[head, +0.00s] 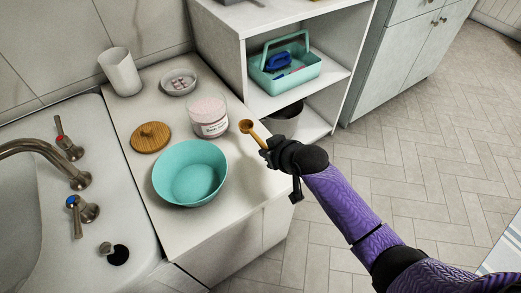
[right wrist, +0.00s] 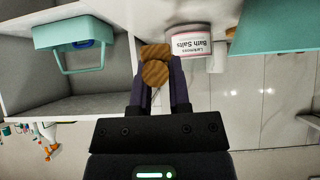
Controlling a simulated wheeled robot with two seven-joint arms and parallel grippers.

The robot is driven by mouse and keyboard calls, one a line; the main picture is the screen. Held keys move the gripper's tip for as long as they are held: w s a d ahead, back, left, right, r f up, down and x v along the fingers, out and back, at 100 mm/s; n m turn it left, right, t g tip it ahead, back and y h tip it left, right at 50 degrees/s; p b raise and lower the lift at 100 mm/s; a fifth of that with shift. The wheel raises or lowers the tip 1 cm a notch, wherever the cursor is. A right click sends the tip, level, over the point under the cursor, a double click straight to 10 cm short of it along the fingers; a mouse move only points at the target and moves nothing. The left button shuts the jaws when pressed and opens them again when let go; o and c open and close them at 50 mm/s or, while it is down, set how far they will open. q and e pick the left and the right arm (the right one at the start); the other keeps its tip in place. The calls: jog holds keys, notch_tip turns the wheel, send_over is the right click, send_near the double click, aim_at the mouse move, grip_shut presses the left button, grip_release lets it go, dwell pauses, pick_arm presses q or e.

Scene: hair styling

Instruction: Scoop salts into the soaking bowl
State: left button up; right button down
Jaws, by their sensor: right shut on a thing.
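My right gripper (head: 268,150) is shut on the handle of a small wooden scoop (head: 246,126). It holds the scoop in the air to the right of the salt jar, apart from it. In the right wrist view the gripper (right wrist: 159,88) has the scoop (right wrist: 155,72) between its fingers; I cannot tell whether anything is in it. The bath salts jar (head: 209,117) stands uncovered on the counter with pale pink salts inside. Its label shows upside down in the right wrist view (right wrist: 188,46). The teal soaking bowl (head: 190,174) sits in front of the jar and looks empty. My left gripper is out of view.
The round wooden lid (head: 150,137) lies left of the jar. A white cup (head: 120,72) and a small dish of pinkish pieces (head: 179,82) stand behind. A sink with taps (head: 70,152) is at the left. A shelf with a teal caddy (head: 285,68) rises at the back right.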

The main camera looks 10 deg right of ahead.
notch_tip(320, 180, up, 6)
jog(key=p, duration=0.4)
jog(key=shift+f, duration=0.15)
jog(key=shift+p, duration=0.35)
jog(key=shift+f, duration=0.1)
